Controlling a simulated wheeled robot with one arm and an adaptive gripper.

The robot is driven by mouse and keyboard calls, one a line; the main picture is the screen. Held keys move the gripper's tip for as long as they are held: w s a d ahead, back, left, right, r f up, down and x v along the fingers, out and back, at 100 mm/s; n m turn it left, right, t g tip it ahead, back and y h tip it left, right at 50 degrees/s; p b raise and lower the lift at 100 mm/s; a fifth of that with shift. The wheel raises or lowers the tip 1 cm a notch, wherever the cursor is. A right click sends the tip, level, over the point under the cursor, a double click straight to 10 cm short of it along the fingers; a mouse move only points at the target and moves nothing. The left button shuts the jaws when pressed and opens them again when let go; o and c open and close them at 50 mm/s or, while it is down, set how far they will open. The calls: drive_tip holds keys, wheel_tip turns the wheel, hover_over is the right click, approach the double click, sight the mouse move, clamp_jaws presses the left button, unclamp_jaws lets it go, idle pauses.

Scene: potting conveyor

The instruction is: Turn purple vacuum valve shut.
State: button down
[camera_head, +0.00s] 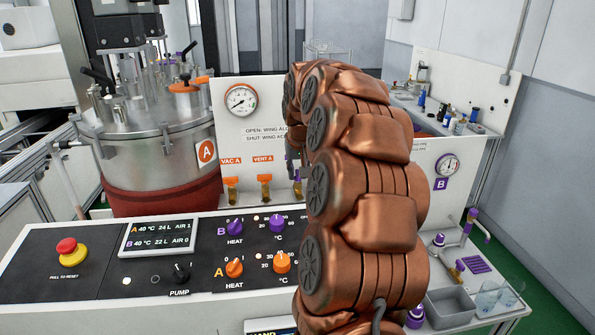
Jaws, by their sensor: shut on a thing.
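A valve with a purple part (298,174) and a brass-coloured lower body shows at the left edge of my copper arm, on the white panel right of two orange valves. Its label and its wing's angle are hidden by my arm. My gripper (292,163) shows only as a small dark grey piece beside the arm, at this purple valve. Its fingertips are mostly hidden; it is shut on the valve. The panel (225,133) has printed text beginning "OPEN: WING ALO" and "SHUT: WING ACR", the rest covered by my arm.
A control console (75,290) with knobs lies in front. A metal vessel (160,160) stands left; a grey tray (450,307) and glass beakers (490,297) are right.

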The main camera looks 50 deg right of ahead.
drive_tip(key=shift+f+n+b, duration=0.1)
drive_tip(key=shift+n+b, duration=0.2)
drive_tip(key=shift+b, duration=0.05)
drive_tip(key=shift+n+y+b, duration=0.4)
drive_tip(key=shift+n+b, duration=0.05)
drive_tip(key=shift+n, duration=0.15)
drive_tip(key=shift+n+t+y+b, duration=0.3)
drive_tip(key=shift+n+t+b, duration=0.15)
drive_tip(key=shift+n, duration=0.35)
drive_tip(key=n, duration=0.2)
drive_tip(key=n+y+b, duration=0.1)
drive_tip(key=n, duration=0.1)
drive_tip(key=shift+d+n+y, duration=0.1)
drive_tip(key=shift+n+y, duration=0.2)
drive_tip(key=n+y+p, duration=0.1)
drive_tip(key=n, duration=0.3)
drive_tip(key=shift+d+y, duration=0.1)
drive_tip(key=shift+y, duration=0.3)
drive_tip(key=shift+n+g+y+p, duration=0.5)
drive_tip(key=shift+n+g+p, duration=0.2)
drive_tip(key=shift+n, duration=1.4)
